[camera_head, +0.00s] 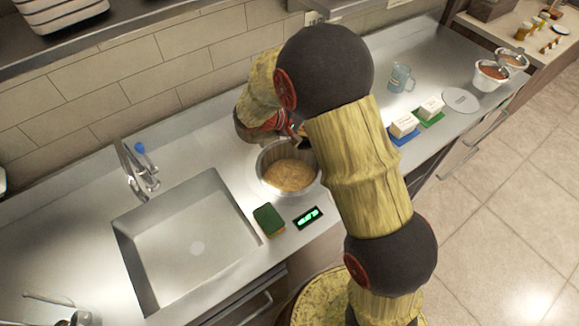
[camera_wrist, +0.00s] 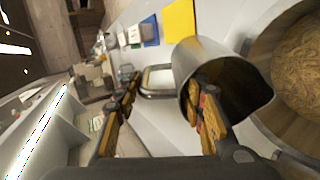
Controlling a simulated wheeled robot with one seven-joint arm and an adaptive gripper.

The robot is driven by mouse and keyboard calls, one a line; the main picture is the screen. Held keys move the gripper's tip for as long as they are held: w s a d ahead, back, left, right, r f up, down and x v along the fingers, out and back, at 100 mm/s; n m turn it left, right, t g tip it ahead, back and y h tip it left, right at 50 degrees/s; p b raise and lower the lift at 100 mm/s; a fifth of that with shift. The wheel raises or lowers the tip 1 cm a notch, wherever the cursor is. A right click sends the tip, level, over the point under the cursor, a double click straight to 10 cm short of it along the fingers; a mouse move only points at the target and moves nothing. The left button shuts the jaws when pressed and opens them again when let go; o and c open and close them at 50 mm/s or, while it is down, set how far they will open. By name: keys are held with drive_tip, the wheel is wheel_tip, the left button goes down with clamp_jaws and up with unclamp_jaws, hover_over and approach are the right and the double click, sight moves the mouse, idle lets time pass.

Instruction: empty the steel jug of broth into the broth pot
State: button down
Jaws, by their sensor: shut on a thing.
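The steel jug (camera_wrist: 190,62) is tilted well over in the wrist view, its open mouth and spout turned toward the broth pot. Its inside looks dark brown; I cannot tell how much broth is in it. My gripper (camera_wrist: 165,88) is shut on the jug's handle side, with a finger on either side of the handle loop. The broth pot (camera_head: 262,170) stands on the counter holding brown broth, and shows at the right edge of the wrist view (camera_wrist: 265,52). The spout is beside or over the pot's rim. In the head view my arm hides most of the jug.
A green sponge (camera_head: 268,220) and a lit display (camera_head: 308,217) lie before the pot. The sink (camera_head: 190,245) is to the left. Blocks on blue (camera_head: 404,137) and green mats (camera_head: 430,119), a glass mug (camera_head: 399,77) and white bowls (camera_head: 489,78) stand to the right.

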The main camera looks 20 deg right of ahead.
drive_tip(key=shift+a+f+h+b, duration=0.35)
drive_tip(key=shift+f+h+b, duration=0.1)
drive_tip(key=shift+h+b, duration=0.2)
drive_tip(key=shift+a, duration=0.1)
